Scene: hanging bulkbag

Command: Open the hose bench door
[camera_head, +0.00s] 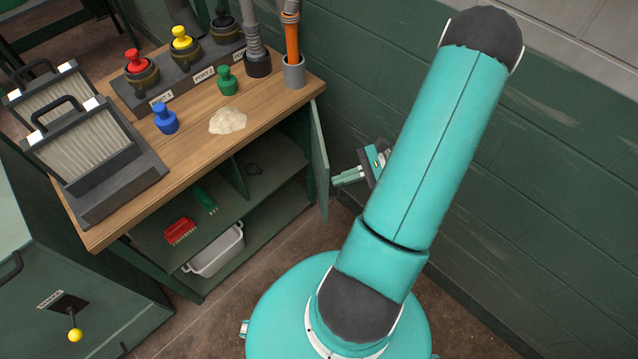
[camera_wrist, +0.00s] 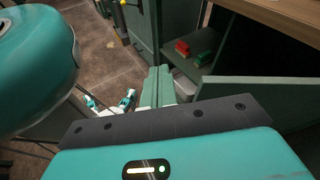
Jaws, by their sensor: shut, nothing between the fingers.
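The hose bench (camera_head: 196,178) has a wooden top and an open-fronted cabinet with shelves. Its green door (camera_head: 319,165) stands swung open at the bench's right end, and the inside is visible. In the wrist view the door (camera_wrist: 262,89) is a green panel on the right. My gripper (camera_head: 336,181) is just right of the door, its fingers pointing toward it. I cannot tell whether they touch. In the wrist view my gripper's fingers (camera_wrist: 158,72) are together and empty, left of the door panel, pointing toward the cabinet side.
Inside the cabinet are a red brush (camera_head: 180,231), a green brush (camera_head: 206,201) and a white bin (camera_head: 214,252). On top are filter panels (camera_head: 85,150), coloured plugs, a pale powder pile (camera_head: 227,121) and a holder with an orange tool (camera_head: 292,45). A green brick wall (camera_head: 520,190) stands right.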

